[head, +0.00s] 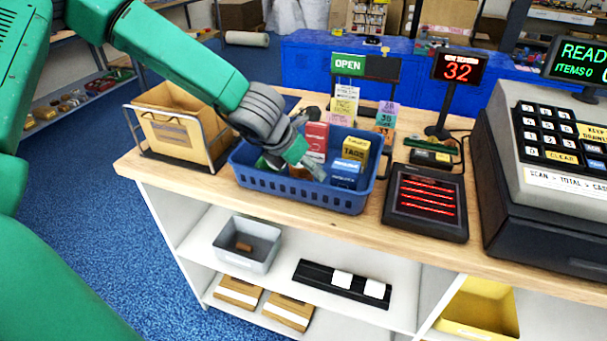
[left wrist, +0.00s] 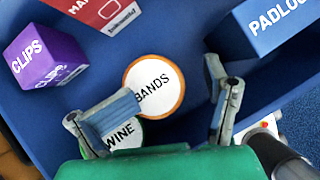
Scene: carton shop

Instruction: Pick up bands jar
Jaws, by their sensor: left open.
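The bands jar (left wrist: 153,88) shows in the left wrist view as a round white lid with an orange rim, lettered BANDS. It stands inside the blue basket (head: 305,190) on the counter. My left gripper (left wrist: 172,108) is open, with one finger on each side of the lid's near part; I cannot tell whether either finger touches it. In the head view my left gripper (head: 305,168) reaches down into the basket and hides most of the jar. My right gripper is in neither view.
A WINE lid (left wrist: 122,138) with a green rim is close beside the jar, partly behind a finger. A purple CLIPS box (left wrist: 45,55), a red box (left wrist: 95,10) and a blue PADLOCK box (left wrist: 275,22) stand around it. A card scanner (head: 427,200) lies right of the basket.

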